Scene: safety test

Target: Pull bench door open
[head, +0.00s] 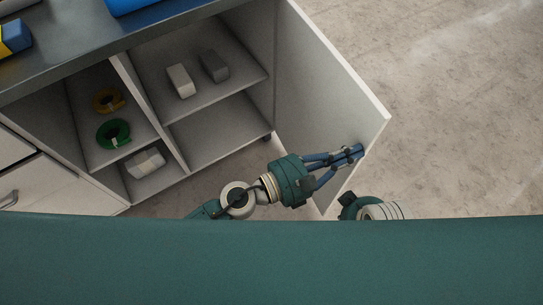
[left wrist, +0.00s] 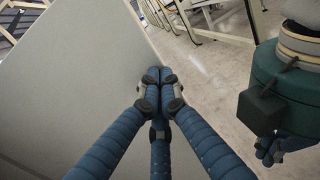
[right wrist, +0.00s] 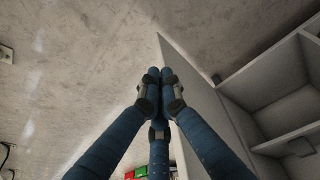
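The bench door (head: 335,95) is a pale panel swung wide open at the right end of the bench in the head view. It also shows in the left wrist view (left wrist: 75,75) and right wrist view (right wrist: 195,90). My left gripper (head: 350,154) is at the door's inner face near its free edge; its fingertips are together (left wrist: 158,76) with nothing seen between them. I cannot tell whether they touch the door. My right gripper's fingertips (right wrist: 160,76) are also together and empty beside the door. In the head view its wrist shows past the door's lower edge. The door's handle is not visible.
The open bench (head: 205,130) has shelves holding grey blocks (head: 180,81), a yellow coil (head: 108,100), a green coil (head: 113,134) and a pale bundle (head: 146,163). A dark worktop (head: 95,50) lies above. The concrete floor (head: 460,110) right of the door is clear.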

